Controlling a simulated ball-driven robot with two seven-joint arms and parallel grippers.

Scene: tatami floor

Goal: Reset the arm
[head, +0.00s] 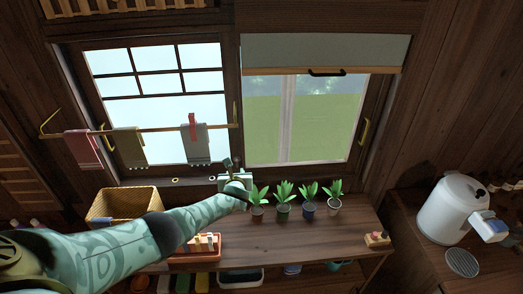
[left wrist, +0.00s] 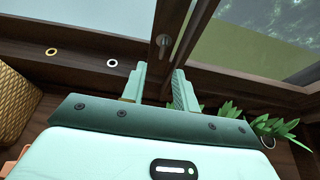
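My left arm (head: 130,238) reaches from the lower left across the wooden table toward the window. My left gripper (head: 232,165) is in front of the window sill, just left of the potted plants. In the left wrist view its two pale green fingers (left wrist: 160,78) stand apart with nothing held between them. The dark wooden window post (left wrist: 170,22) with a small metal knob (left wrist: 163,41) is beyond the fingertips. I cannot tell how far the fingertips are from it. My right gripper is in neither view.
Several potted plants (head: 283,200) stand right of my gripper. A wicker basket (head: 118,203) and a red tray (head: 200,246) are near my arm. Cloths hang on a rail (head: 155,129) across the left window. A blind (head: 325,52) covers the right window's top. A white urn (head: 449,209) stands right.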

